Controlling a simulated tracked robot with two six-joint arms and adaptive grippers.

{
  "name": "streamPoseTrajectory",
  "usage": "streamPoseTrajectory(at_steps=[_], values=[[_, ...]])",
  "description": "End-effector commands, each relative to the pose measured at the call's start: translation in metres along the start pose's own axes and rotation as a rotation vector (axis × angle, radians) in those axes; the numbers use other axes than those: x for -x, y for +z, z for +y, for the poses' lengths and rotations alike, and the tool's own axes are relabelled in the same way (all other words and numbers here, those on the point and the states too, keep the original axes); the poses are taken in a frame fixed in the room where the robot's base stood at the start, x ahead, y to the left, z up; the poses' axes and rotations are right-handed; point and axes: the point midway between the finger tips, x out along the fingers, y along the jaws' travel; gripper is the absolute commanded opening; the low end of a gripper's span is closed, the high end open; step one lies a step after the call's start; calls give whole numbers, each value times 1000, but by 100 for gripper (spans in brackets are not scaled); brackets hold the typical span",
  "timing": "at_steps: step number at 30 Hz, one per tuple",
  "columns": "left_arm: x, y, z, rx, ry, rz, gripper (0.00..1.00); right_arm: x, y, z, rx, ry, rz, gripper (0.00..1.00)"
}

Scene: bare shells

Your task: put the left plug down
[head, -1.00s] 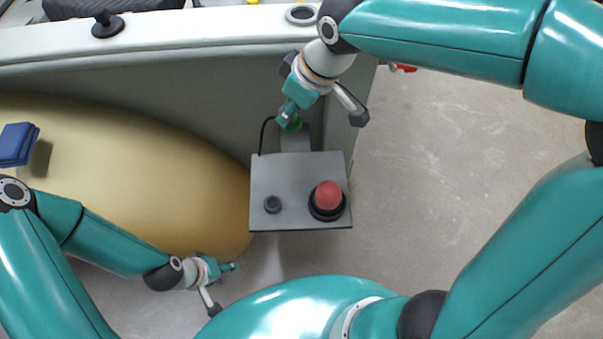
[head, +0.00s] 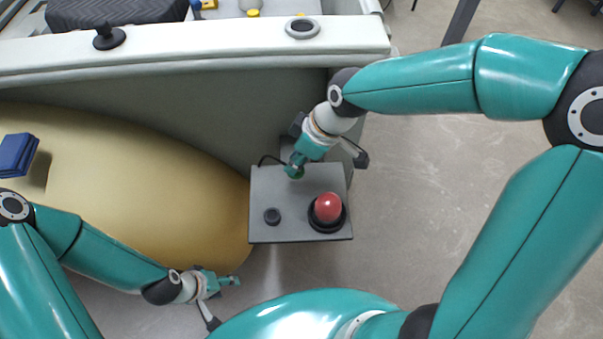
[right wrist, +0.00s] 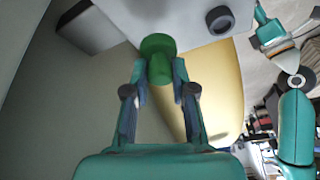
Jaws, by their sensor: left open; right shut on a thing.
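A green plug (head: 298,175) is in my right gripper (head: 295,169), over the far edge of a grey panel (head: 300,229). In the right wrist view the green plug (right wrist: 157,46) sits between the two fingertips of my right gripper (right wrist: 160,74), which is shut on it. Whether the plug touches the panel cannot be told. The panel carries a black round knob or socket (head: 272,216) on the left, also in the right wrist view (right wrist: 220,19), and a red dome (head: 327,207) in a black ring on the right. My left gripper (head: 236,281) is open and empty, below and left of the panel.
A thin black cable (head: 268,158) loops at the panel's far left edge. A pale rim (head: 190,47) crosses behind. Grey floor (head: 430,200) lies open on the right.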

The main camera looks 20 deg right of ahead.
Motion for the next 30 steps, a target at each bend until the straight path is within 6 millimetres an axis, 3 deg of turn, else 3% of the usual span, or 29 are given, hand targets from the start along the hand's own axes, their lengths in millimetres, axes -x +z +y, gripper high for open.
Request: streamPoseTrajectory(at_steps=[16, 29, 30], values=[[-1, 0, 0, 0, 0, 0, 51, -58, 25, 3, -3, -1, -2, 0], [-5, 0, -2, 0, 0, 0, 51, -65, 28, 4, -1, 2, 1, 0], [-3, 0, -1, 0, 0, 0, 51, -64, 27, 4, -1, 2, 1, 31]])
